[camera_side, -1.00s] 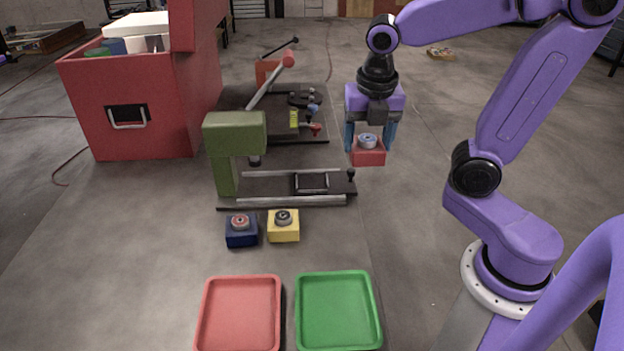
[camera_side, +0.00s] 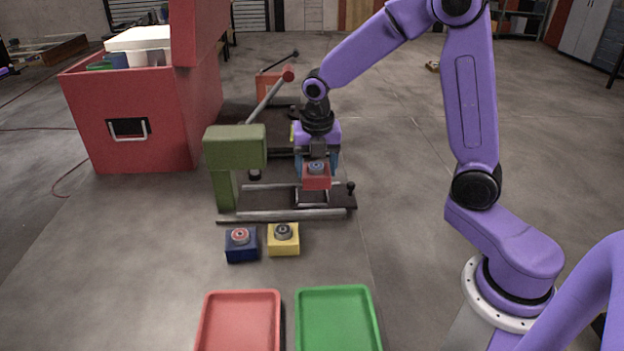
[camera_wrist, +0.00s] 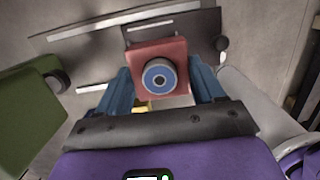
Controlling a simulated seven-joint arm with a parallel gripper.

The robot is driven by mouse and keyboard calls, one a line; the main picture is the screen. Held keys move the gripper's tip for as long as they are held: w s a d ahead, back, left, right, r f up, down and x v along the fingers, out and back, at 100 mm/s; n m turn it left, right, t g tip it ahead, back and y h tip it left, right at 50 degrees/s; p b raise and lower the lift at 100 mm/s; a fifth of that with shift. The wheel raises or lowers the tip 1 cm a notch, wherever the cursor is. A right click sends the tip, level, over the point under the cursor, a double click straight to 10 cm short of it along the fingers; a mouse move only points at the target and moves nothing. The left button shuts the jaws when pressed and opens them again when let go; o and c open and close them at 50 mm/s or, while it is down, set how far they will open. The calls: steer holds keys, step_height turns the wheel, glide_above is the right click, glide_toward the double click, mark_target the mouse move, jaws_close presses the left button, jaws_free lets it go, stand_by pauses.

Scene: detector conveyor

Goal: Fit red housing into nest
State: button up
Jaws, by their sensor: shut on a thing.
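The red housing (camera_side: 317,183) is a small block with a round grey and blue part on top. My gripper (camera_side: 317,172) is shut on it, with a blue finger on each side. The wrist view also shows the housing (camera_wrist: 160,62) between my fingers (camera_wrist: 161,90). The nest (camera_side: 311,203) is a dark framed carriage between the rails of the green press. The housing appears over the nest and hides part of it. Whether it hovers or touches cannot be told. In the wrist view, part of the carriage (camera_wrist: 157,31) shows behind the housing.
The green press (camera_side: 236,150) with its red-tipped lever stands left of the nest. A blue housing (camera_side: 241,252) and a yellow housing (camera_side: 284,246) sit in front of the rails. A red tray (camera_side: 240,325) and a green tray (camera_side: 338,322) lie nearer. A red toolbox (camera_side: 150,110) is back left.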

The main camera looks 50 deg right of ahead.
mark_target(312, 180)
steer(key=shift+w+f, duration=0.55)
steer(key=shift+f, duration=0.15)
steer(key=shift+w+f, duration=0.1)
steer(key=shift+f, duration=1.45)
steer(key=shift+f, duration=0.1)
steer(key=o, duration=1.3)
